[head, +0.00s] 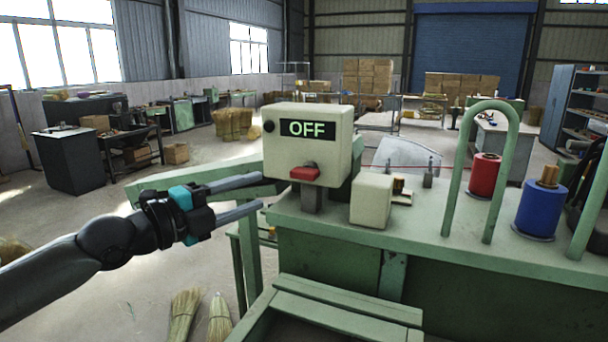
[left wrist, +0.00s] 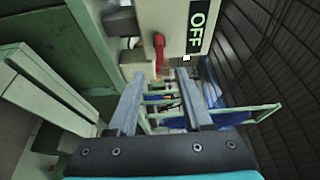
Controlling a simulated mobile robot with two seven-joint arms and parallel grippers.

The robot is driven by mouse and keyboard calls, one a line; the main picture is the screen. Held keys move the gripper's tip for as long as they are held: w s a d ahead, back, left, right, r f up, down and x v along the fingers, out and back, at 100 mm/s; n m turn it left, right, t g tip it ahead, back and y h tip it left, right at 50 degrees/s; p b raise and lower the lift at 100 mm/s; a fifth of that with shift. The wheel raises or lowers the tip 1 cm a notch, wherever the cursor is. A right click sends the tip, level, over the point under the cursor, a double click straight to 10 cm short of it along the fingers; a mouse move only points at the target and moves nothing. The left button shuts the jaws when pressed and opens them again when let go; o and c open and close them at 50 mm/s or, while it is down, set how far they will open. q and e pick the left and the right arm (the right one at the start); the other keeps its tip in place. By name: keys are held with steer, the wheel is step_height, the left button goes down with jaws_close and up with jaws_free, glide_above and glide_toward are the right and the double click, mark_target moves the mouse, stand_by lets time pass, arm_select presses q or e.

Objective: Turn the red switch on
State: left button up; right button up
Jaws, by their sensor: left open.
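The red switch (head: 305,173) sticks out from the lower front of a cream control box (head: 290,148). The box's display (head: 307,129) reads OFF in green letters. My left gripper (head: 262,192) is open and empty, just left of the box at about the height of the switch. In the left wrist view the red switch (left wrist: 159,50) is beyond the fingertips and a little left of the gap between the fingers (left wrist: 160,85); no contact shows. The OFF display (left wrist: 198,27) appears sideways there. My right gripper is not in view.
The box stands on a green machine table (head: 330,224). A smaller cream box (head: 371,200), a red spool (head: 484,175) and a blue spool (head: 541,210) are to its right. A green arch (head: 453,175) rises beside the spools. Brooms (head: 184,314) are on the floor below my left arm.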

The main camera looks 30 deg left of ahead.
mark_target(299, 177)
arm_select(q)
steer(key=shift+p+x, duration=1.1)
steer(key=shift+x, duration=3.05)
steer(key=shift+p+x, duration=0.7)
steer(key=shift+x, duration=1.8)
jaws_close()
